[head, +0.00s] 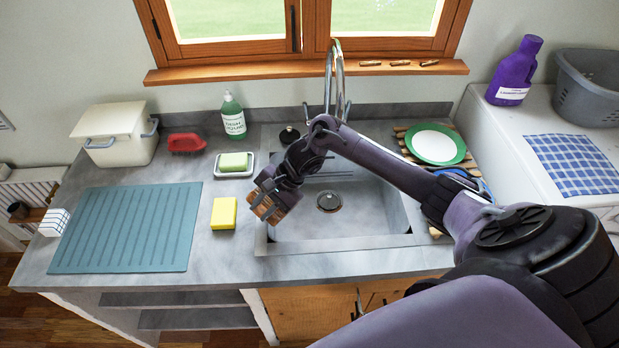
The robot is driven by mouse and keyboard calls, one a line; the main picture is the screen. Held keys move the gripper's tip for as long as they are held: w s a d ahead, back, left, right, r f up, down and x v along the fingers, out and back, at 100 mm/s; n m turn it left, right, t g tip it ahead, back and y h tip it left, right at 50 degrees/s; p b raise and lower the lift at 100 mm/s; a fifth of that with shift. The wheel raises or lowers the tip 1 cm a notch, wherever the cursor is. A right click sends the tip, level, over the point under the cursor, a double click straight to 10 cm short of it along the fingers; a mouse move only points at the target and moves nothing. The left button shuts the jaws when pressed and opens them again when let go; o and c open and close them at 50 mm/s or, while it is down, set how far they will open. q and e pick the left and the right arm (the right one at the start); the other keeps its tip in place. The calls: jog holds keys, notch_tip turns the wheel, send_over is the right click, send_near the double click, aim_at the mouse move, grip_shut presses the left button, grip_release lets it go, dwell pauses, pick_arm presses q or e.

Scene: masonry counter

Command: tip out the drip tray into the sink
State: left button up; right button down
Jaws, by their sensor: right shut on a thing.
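A flat teal ribbed tray or mat (127,229), the thing most like a drip tray, lies on the left of the counter. I cannot tell for certain that it is the drip tray. The grey sink (374,222) is set into the counter at the middle right, with a round drain in its floor. My right gripper (272,203) is over the sink's left edge, shut on a small brown, block-like thing (265,208). The fingers partly hide it and I cannot tell what it is. My right arm crosses over the sink. My left gripper is out of view.
A yellow sponge (224,213) lies just left of the sink. Behind it are a green soap bar (233,162) on a dish, a red brush (186,143) and a soap bottle (233,116). A tall faucet (337,75) stands behind the sink. A green-rimmed plate (435,144) is at right.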

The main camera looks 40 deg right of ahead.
jog(key=w+a+h, duration=0.1)
jog(key=a, duration=0.1)
jog(key=a+f+g+h, duration=0.1)
jog(key=a+h, duration=0.1)
jog(key=w+a+f+h, duration=0.1)
jog(key=a+h, duration=0.1)
jog(key=a, duration=0.1)
jog(key=shift+w+a+f+g, duration=0.1)
jog(key=shift+w+f+g, duration=0.15)
jog(key=shift+w+g, duration=0.05)
jog(key=shift+w+a+r+g+h, duration=0.15)
jog(key=shift+a+g+h, duration=0.05)
jog(key=shift+a+h, duration=0.3)
jog(key=shift+w+a+r+g+h, duration=0.1)
jog(key=shift+w+a+g+h, duration=0.1)
jog(key=shift+a+h, duration=0.25)
dwell(0.5)
